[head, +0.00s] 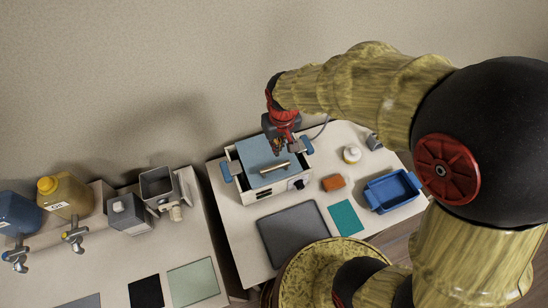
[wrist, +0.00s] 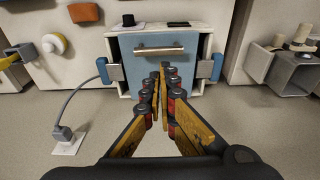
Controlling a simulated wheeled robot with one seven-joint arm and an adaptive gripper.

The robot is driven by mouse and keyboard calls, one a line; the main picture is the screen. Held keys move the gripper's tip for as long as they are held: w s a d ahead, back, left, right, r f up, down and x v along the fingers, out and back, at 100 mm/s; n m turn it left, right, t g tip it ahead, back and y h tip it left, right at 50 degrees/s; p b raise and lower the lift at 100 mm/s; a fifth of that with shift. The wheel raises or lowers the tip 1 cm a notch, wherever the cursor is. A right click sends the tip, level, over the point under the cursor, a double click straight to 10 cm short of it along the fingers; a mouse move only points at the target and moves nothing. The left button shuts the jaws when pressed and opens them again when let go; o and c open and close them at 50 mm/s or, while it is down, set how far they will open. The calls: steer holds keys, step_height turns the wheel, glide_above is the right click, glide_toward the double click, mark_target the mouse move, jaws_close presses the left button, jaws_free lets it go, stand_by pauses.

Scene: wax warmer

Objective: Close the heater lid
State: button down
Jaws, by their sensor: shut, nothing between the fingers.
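The heater (head: 263,193) is a white box with blue side handles, a dark knob on its front and a blue-grey lid (head: 255,153) with a metal bar handle (head: 274,167). The lid lies over the box top; I cannot tell whether it is fully seated. In the wrist view, the lid (wrist: 140,66) and its bar handle (wrist: 158,49) show just beyond my fingertips. My gripper (head: 278,149) is shut and empty, above the rear part of the lid. The wrist view shows its fingers (wrist: 163,72) together; contact with the lid is unclear.
A grey cable runs behind the heater. Dispensers (head: 66,194) and metal containers stand on the left table.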

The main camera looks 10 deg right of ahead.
mark_target(275, 167)
steer(key=f, duration=0.4)
steer(key=w+f+p, duration=0.1)
steer(key=f, duration=0.4)
steer(key=w+f+p, duration=0.1)
steer(key=f, duration=0.3)
steer(key=shift+a+f, duration=0.25)
steer(key=shift+f, duration=0.15)
steer(key=shift+f, duration=0.15)
steer(key=shift+s+f+b, duration=0.2)
steer(key=shift+f+b, duration=0.6)
steer(key=shift+w+r+p, duration=0.15)
steer(key=shift+r+p, duration=0.3)
steer(key=shift+r, duration=0.15)
step_height(275, 167, up, 13)
steer(key=s, duration=0.3)
steer(key=shift+d, duration=0.35)
steer(key=shift+f, duration=0.1)
